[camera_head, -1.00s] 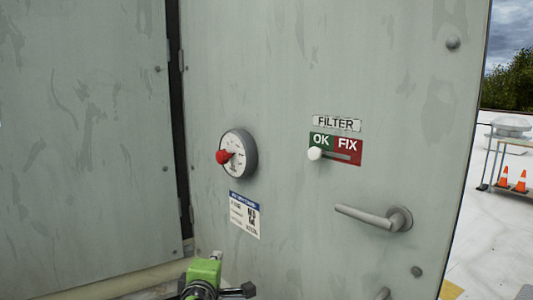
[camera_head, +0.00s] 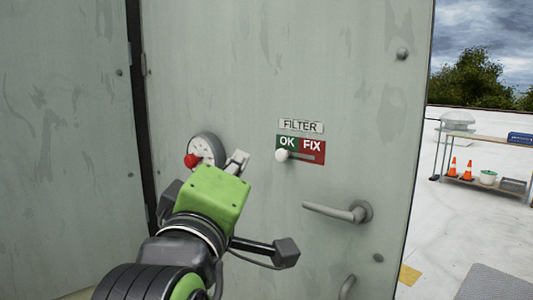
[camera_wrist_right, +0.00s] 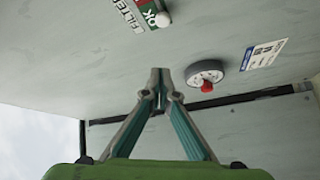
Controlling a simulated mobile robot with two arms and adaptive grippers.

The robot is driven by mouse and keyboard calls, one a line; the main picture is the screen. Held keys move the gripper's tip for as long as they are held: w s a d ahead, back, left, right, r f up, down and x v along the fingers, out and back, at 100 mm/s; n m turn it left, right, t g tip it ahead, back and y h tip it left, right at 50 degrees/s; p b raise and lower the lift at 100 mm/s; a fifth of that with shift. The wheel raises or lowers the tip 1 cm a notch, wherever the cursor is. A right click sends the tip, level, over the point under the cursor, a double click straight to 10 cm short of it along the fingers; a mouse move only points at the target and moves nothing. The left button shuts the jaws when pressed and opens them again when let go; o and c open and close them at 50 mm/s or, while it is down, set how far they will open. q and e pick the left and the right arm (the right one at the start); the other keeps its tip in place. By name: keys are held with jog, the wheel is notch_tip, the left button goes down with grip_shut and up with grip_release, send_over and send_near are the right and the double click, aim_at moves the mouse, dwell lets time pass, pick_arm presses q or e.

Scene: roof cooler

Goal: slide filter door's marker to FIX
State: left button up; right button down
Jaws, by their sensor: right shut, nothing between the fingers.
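The filter door (camera_head: 270,60) is a tall grey-green panel. On it, under the FILTER label (camera_head: 301,126), is a plate (camera_head: 318,148) with a green OK half and a red FIX half. The white round marker (camera_head: 282,155) sits at the left end of its slot, under OK; it also shows at the top of the right wrist view (camera_wrist_right: 162,20). My right gripper (camera_head: 238,162) is shut and empty, left of the marker and apart from it, in front of the gauge's right side. Its shut fingertips show in the right wrist view (camera_wrist_right: 160,75). My left gripper is not in view.
A round gauge (camera_head: 206,145) with a red knob (camera_head: 191,160) is left of the plate, partly hidden by my right gripper. A lever handle (camera_head: 335,211) sticks out below the plate. Beyond the door's right edge is open white roof with a shelf table (camera_head: 480,140).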

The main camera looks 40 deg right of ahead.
aim_at(284, 154)
jog(key=w+d+p, duration=0.1)
jog(key=d, duration=0.2)
jog(key=w+d+p, duration=0.1)
jog(key=d, duration=0.1)
jog(key=w+d+p, duration=0.1)
jog(key=w+d, duration=0.1)
jog(key=d, duration=0.1)
jog(key=shift+d+f, duration=0.2)
jog(key=shift+d, duration=0.1)
jog(key=shift+w, duration=0.1)
